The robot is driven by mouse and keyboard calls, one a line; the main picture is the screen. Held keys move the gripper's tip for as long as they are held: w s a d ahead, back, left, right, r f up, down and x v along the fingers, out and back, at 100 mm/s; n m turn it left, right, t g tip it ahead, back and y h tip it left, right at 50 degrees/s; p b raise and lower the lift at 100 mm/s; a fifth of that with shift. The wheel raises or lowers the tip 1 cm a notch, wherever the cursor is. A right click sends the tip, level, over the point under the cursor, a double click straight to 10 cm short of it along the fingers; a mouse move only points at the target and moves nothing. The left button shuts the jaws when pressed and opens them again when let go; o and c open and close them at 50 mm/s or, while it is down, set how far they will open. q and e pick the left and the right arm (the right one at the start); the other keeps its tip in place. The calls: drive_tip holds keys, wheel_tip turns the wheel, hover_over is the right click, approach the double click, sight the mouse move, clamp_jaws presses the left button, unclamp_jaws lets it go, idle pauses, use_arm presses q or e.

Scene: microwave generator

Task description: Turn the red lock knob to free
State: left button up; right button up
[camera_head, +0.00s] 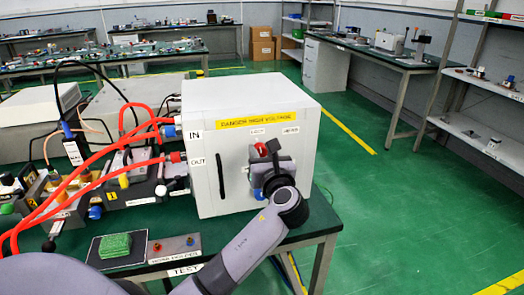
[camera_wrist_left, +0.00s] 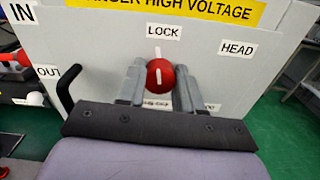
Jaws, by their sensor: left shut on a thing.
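The red lock knob (camera_wrist_left: 160,73) is on the front panel of a white box (camera_head: 205,165), below the LOCK label (camera_wrist_left: 164,32). Its white line stands nearly upright, toward that label. My left gripper (camera_wrist_left: 159,85) has one grey finger on each side of the knob and is shut on it. In the head view, the red knob (camera_head: 260,148) shows just above the left gripper (camera_head: 265,160). A label below the knob is mostly hidden by the gripper. My right gripper is in neither view.
A black handle (camera_head: 221,176) is left of the knob on the panel. Red hoses (camera_head: 95,165) run into the box's left side by the IN and OUT labels. Open green floor is at the right.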

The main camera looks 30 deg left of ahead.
use_arm(q)
drive_tip(key=n, duration=0.3)
drive_tip(key=shift+r+n, duration=0.1)
drive_tip(key=shift+n, duration=0.2)
drive_tip(key=n, duration=0.3)
drive_tip(key=shift+a+n, duration=0.1)
drive_tip(key=shift+n, duration=0.2)
drive_tip(key=n+b, duration=0.1)
drive_tip(key=n, duration=0.2)
drive_tip(key=shift+s+n, duration=0.1)
drive_tip(key=shift+n, duration=0.3)
drive_tip(key=n+b, duration=0.3)
drive_tip(key=n, duration=0.1)
drive_tip(key=shift+a+n, duration=0.1)
drive_tip(key=shift+n, duration=0.3)
drive_tip(key=o, duration=1)
drive_tip(key=shift+o, duration=0.2)
drive_tip(key=shift+f, duration=0.2)
drive_tip(key=shift+s, duration=0.1)
